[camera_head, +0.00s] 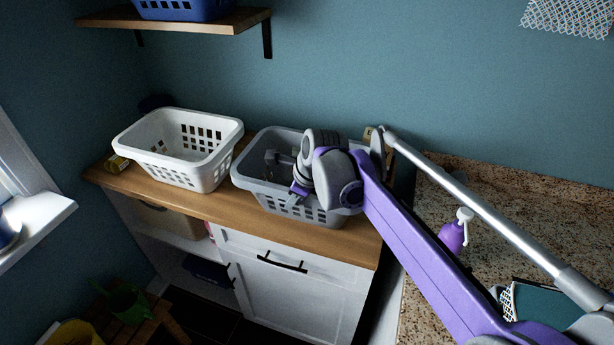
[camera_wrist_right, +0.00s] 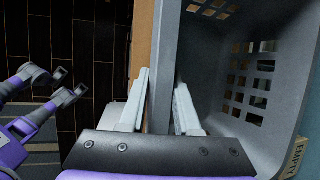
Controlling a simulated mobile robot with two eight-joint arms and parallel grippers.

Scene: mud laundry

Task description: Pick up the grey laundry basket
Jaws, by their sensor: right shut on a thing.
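The grey laundry basket (camera_head: 254,186) stands on the wooden counter top, right of a white basket, partly hidden by my right arm. My right gripper (camera_head: 298,194) is at the basket's front side. In the right wrist view, the fingers of my right gripper (camera_wrist_right: 163,90) lie on both sides of the grey basket's wall (camera_wrist_right: 163,60) and are shut on it. My left gripper (camera_wrist_right: 68,82) shows at the left of the right wrist view, empty, its two fingers apart, over the dark floor. It is not in the head view.
A white basket (camera_head: 212,175) stands close on the left on the wooden counter (camera_head: 240,213). A shelf (camera_head: 190,22) with a blue basket (camera_head: 180,8) hangs above. A purple bottle (camera_head: 453,236) stands on the granite counter (camera_head: 480,200) at right.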

